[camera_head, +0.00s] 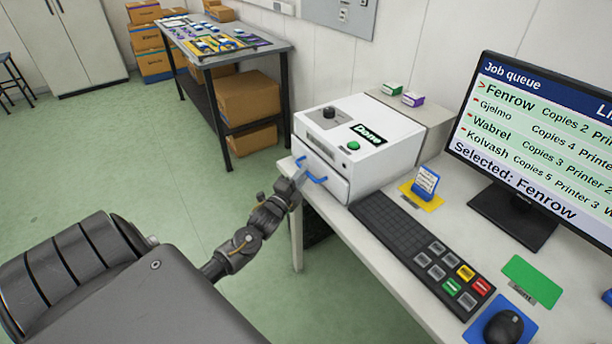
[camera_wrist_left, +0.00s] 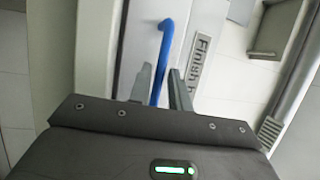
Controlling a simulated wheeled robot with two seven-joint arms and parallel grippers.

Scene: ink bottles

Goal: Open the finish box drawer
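The finish box (camera_head: 350,150) is a white unit on the desk, with a black knob, a green button and a black "Done" display on top. Its drawer front (camera_head: 322,180) faces my left arm and carries a blue handle (camera_head: 312,171). The drawer looks closed. The left wrist view shows the blue handle (camera_wrist_left: 163,60) upright, beside a label reading "Finish" (camera_wrist_left: 197,62). My left gripper (camera_head: 298,178) is at the handle. In the left wrist view its fingers (camera_wrist_left: 162,88) stand on both sides of the handle, with a visible gap. My right gripper is not in view.
A table (camera_head: 230,60) with cardboard boxes stands behind. Green floor is open at left.

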